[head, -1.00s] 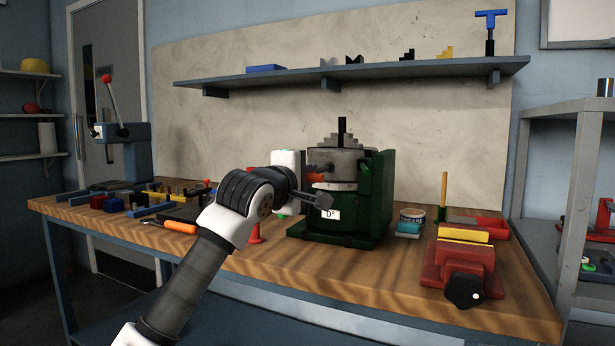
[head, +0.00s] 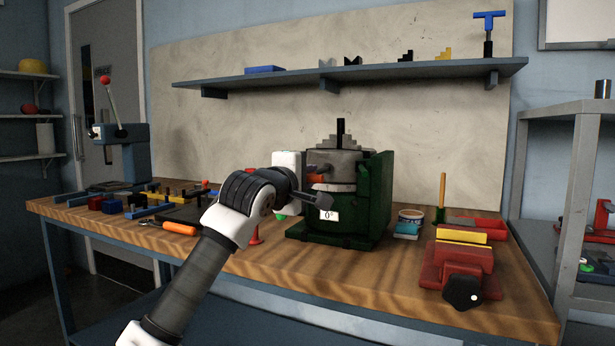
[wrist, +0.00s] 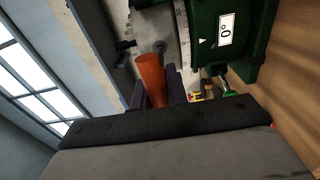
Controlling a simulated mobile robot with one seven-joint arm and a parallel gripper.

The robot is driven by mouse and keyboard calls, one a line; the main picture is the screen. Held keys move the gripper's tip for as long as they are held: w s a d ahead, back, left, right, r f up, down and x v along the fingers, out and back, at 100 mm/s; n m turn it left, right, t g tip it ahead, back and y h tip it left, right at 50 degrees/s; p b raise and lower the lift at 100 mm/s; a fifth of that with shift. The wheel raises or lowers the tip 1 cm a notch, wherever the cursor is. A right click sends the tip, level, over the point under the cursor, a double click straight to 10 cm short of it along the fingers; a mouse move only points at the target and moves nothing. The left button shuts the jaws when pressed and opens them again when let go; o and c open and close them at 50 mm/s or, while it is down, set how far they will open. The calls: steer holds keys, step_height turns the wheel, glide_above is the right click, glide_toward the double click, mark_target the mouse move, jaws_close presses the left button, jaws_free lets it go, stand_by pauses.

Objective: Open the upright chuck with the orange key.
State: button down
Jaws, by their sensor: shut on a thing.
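The upright chuck (head: 335,162) is a grey cylinder with stepped jaws on top, set in a dark green holder (head: 375,200) with a "0°" label. Its grey side also shows in the wrist view (wrist: 178,25). My gripper (head: 317,190) is at the chuck's left front side. In the wrist view, its fingers (wrist: 158,85) are closed around the orange key (wrist: 150,78). The orange key also shows in the head view (head: 315,178), partly hidden by my gripper. It points at the chuck's side, near a round grey spot. I cannot tell whether its tip is seated.
A red vise (head: 458,265) with a black knob stands at the front right. A blue T-shaped key (head: 489,32) stands on the shelf (head: 350,72) above. An orange-handled tool (head: 180,229) and several small blocks lie left on the wooden bench (head: 290,270).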

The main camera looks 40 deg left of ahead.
steer(key=shift+w, duration=0.15)
steer(key=shift+w+a, duration=0.15)
steer(key=shift+w, duration=0.4)
stand_by(0.9)
steer(key=n+b, duration=0.1)
steer(key=n, duration=0.1)
steer(key=shift+f+n+b, duration=0.15)
steer(key=shift+n+b, duration=0.15)
steer(key=n+b, duration=0.2)
steer(key=n, duration=0.2)
steer(key=n+b, duration=0.2)
steer(key=n, duration=0.3)
steer(key=n+b, duration=0.2)
steer(key=n, duration=0.4)
steer(key=shift+n, duration=0.4)
steer(key=shift+s, duration=0.15)
